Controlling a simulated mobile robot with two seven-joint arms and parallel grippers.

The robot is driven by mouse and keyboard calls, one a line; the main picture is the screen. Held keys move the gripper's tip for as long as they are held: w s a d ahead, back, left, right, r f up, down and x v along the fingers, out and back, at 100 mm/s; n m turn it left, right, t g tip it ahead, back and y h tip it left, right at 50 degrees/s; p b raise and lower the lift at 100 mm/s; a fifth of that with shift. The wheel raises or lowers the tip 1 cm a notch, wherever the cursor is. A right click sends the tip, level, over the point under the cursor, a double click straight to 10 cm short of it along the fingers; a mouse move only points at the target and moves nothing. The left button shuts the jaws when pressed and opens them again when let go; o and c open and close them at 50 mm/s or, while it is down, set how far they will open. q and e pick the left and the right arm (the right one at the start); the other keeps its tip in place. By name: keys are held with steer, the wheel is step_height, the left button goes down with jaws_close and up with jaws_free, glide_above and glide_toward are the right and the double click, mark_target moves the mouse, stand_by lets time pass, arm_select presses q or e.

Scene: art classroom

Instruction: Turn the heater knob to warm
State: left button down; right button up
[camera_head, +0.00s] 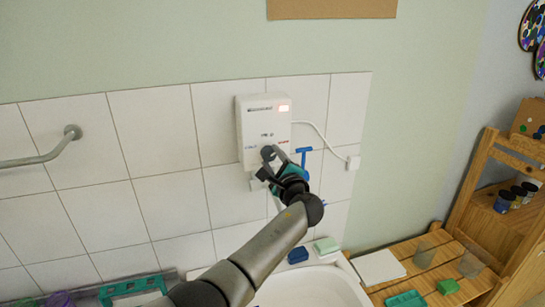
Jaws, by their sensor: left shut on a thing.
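The white heater (254,125) is mounted on the tiled wall at the middle of the head view. My left gripper (271,155) reaches up to the lower front of the heater, between these two markings. It is shut on the knob, which the fingers mostly hide, so I cannot read its angle. My right gripper is not in view.
A grey rail (45,155) is at left. A wooden shelf unit (490,200) stands at right. A white cord runs right from the heater.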

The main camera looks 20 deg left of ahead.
arm_select(q)
steer(key=shift+f, duration=0.1)
stand_by(0.3)
steer(key=shift+c, duration=1.4)
jaws_free()
steer(key=shift+s+d, duration=0.1)
steer(key=shift+s, duration=0.05)
steer(key=shift+s+d, duration=0.4)
steer(key=shift+s, duration=0.1)
steer(key=b+v, duration=0.1)
steer(key=v, duration=1.2)
steer(key=shift+s+d+b, duration=0.2)
steer(key=shift+s+b, duration=0.1)
